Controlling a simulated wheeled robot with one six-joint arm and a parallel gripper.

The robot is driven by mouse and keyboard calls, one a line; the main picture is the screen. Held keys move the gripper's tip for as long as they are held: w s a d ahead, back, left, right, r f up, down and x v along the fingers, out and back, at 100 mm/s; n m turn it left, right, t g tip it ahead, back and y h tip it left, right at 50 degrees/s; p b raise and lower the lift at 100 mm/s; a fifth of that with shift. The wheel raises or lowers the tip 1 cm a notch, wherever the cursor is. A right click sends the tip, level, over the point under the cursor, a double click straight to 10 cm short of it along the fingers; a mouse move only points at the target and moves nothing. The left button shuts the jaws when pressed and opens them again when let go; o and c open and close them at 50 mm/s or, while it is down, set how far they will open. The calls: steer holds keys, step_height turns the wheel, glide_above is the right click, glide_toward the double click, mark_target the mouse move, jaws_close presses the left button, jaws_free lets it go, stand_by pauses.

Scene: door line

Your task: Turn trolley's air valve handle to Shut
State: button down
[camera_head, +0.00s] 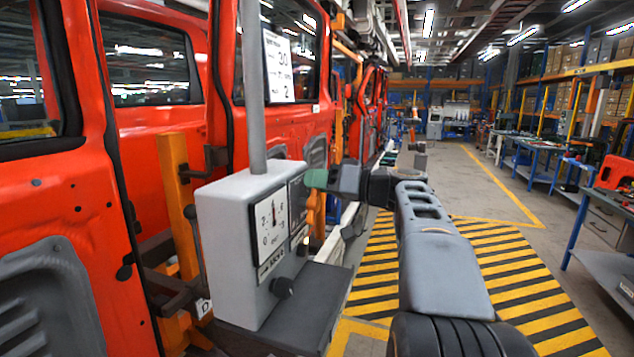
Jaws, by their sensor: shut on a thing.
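The trolley's grey control box (222,235) stands at the left of centre, with a post rising from its top. Its front has a white dial plate (271,222) with a dark needle, a label strip below, and a black knob (283,287) low down. A dark panel (298,203) sits on the box at the dial's right. My gripper (318,180) reaches in from the right to this panel's upper part, with a green piece at its tip. It is shut on the air valve handle, which is mostly hidden, so its setting cannot be read.
Red vehicle doors (60,210) hang close behind and left of the box, with an orange upright (178,200) between. A dark ledge (312,300) juts out beneath the box. Striped floor (510,265) lies open on the right, before blue workbenches (540,160).

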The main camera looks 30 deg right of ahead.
steer(key=c, duration=1)
jaws_free()
steer(key=shift+o, duration=0.2)
